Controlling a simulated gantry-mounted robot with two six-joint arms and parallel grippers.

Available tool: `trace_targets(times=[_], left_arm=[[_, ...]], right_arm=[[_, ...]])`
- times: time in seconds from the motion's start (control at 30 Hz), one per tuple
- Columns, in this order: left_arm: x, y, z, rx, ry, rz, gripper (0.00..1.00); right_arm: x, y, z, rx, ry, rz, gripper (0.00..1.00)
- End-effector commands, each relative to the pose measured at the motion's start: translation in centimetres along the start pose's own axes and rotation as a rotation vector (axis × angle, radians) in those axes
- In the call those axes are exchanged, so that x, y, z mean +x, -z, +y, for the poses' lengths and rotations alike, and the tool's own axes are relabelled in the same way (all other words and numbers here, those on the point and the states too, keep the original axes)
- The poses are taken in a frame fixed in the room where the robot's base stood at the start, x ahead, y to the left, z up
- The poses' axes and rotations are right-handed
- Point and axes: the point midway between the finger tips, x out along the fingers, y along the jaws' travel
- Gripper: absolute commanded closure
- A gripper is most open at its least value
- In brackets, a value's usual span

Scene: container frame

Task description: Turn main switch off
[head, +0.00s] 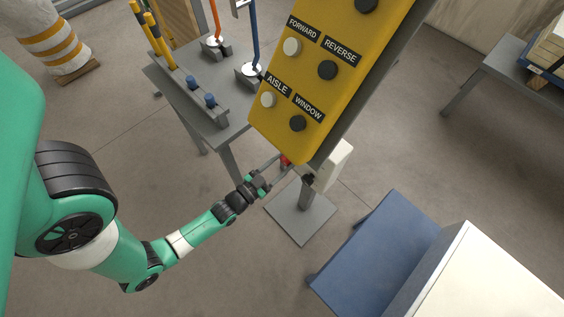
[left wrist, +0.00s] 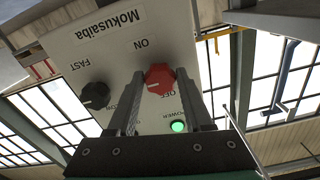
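The red main switch knob (left wrist: 160,78) is on a white control panel (left wrist: 118,48) in the left wrist view, between upside-down ON and OFF labels. A green power light (left wrist: 178,126) glows beside it. In the head view the white box (head: 335,163) stands on a post behind the yellow panel, and a bit of the red knob (head: 285,160) shows. My left gripper (head: 284,166) is open, its fingers spread on either side of the knob; it also shows in the left wrist view (left wrist: 157,88). Whether the fingers touch the knob is unclear. My right gripper is out of view.
A black FAST/SLOW knob (left wrist: 94,95) is on the same panel. The yellow button panel (head: 310,110) hangs above and partly hides the box. A grey table (head: 180,90) stands behind left, and a blue step (head: 375,255) front right.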

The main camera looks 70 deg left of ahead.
Motion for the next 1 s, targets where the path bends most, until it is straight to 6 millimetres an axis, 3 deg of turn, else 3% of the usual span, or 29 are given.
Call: trace_targets(times=[0.03, 0.27, 0.67, 1.0], left_arm=[[0.0, 0.01, 0.0, 0.0, 0.0, 0.0, 0.6], [0.0, 0.01, 0.01, 0.0, 0.0, 0.0, 1.0], [0.0, 0.07, 0.01, -0.053, 0.0, 0.001, 1.0], [0.0, 0.12, 0.04, -0.28, 0.0, 0.001, 1.0]], right_arm=[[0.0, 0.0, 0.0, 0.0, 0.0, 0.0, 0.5], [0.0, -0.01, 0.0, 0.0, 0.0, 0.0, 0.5], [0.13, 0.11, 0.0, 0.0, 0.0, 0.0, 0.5], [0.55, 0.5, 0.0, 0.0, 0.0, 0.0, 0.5]])
